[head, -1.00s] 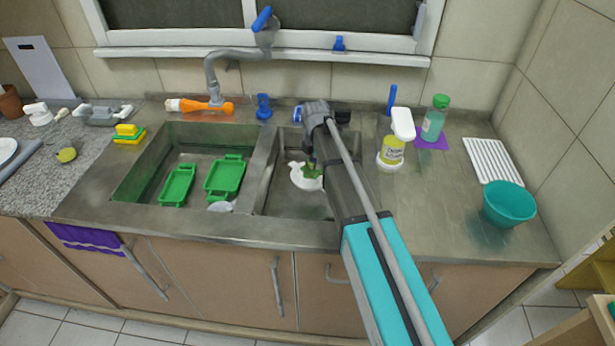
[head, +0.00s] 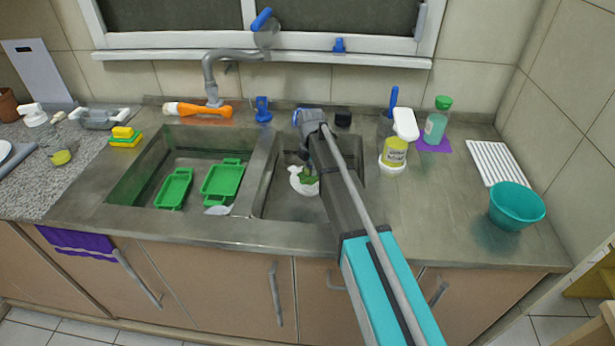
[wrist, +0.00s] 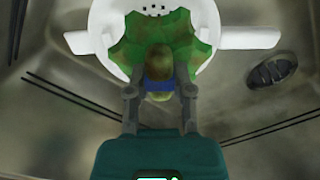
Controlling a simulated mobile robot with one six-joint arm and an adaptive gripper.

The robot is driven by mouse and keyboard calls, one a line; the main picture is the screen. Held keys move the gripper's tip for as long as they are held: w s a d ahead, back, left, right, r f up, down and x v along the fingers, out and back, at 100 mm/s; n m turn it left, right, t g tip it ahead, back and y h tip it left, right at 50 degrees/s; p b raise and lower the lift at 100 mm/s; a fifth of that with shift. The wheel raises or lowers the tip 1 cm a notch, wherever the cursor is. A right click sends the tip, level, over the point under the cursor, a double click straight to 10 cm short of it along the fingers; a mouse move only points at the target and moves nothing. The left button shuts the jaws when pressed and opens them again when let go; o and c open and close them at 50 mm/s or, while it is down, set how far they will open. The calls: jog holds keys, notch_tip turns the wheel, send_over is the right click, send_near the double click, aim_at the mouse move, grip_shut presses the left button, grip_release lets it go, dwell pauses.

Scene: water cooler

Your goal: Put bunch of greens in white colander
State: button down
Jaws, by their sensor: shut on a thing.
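The bunch of greens (wrist: 185,42) has leafy green tops and a stem with a blue band. My gripper (wrist: 158,90) is shut on the stem, with a finger on each side of the blue band. The white colander (wrist: 205,75) is in the right sink basin, partly hidden behind the greens in the wrist view. The greens overlap the colander's bowl in that view; I cannot tell whether they touch it. In the head view the colander (head: 302,188) and greens (head: 308,176) show just left of my arm, which hides part of the basin.
The left basin holds green trays (head: 222,182). A grey faucet (head: 212,75) stands behind the sinks. On the right counter are a soap bottle (head: 395,152), a green bottle (head: 436,122), a white rack (head: 497,163) and a teal bowl (head: 516,205). A drain (wrist: 272,68) shows beside the colander.

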aim_at(310, 176)
jog(key=shift+w+a+f+b, duration=0.2)
jog(key=shift+w+f+b, duration=0.15)
jog(key=shift+f+b, duration=1.45)
jog(key=shift+f, duration=0.15)
jog(key=shift+f, duration=0.1)
jog(key=shift+c, duration=2.4)
grip_release()
notch_tip(310, 176, up, 12)
jog(key=p, duration=1.2)
